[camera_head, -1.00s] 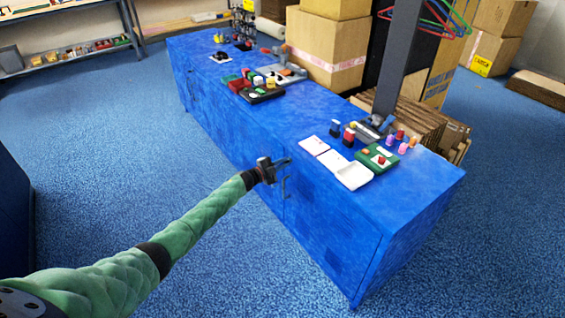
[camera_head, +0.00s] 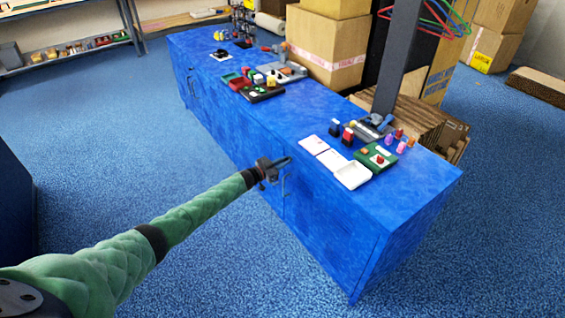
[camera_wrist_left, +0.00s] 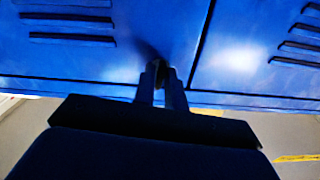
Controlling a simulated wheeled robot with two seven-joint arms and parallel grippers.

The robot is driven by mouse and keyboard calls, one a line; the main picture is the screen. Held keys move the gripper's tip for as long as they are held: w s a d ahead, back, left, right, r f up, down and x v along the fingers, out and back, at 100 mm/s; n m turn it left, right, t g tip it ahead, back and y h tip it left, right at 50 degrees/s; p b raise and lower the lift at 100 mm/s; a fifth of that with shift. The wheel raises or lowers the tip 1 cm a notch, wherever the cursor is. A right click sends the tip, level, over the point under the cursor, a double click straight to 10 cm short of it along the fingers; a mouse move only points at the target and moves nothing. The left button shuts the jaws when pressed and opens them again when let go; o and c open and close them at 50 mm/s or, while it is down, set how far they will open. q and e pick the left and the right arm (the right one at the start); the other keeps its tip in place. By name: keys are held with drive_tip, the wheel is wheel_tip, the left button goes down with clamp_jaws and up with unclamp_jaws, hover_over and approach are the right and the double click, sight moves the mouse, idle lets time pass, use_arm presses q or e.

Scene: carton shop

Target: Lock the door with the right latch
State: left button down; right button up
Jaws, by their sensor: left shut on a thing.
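The blue cabinet (camera_head: 345,215) has doors in its long front face. A dark upright handle (camera_head: 285,184) shows on that face, beside my left gripper (camera_head: 276,166). My left gripper is shut on a small dark latch near the top of the doors. In the left wrist view, the gripper's fingers (camera_wrist_left: 161,84) close around the latch (camera_wrist_left: 160,67), just left of the door seam (camera_wrist_left: 203,42). The fingers hide most of the latch, so I cannot tell its exact turn. My right gripper is not in view.
The cabinet top bears a white tray (camera_head: 353,175), a green block with pegs (camera_head: 376,158) and other small parts. A grey post (camera_head: 397,60) and cardboard boxes (camera_head: 326,50) stand behind. Blue carpet (camera_head: 120,150) lies clear in front.

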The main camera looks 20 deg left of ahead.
use_arm(q)
drive_tip(key=shift+n, duration=0.6)
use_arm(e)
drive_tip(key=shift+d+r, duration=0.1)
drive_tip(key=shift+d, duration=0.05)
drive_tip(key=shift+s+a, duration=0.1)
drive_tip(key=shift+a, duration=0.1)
use_arm(q)
drive_tip(key=c, duration=1.5)
unclamp_jaws()
drive_tip(key=shift+c, duration=0.2)
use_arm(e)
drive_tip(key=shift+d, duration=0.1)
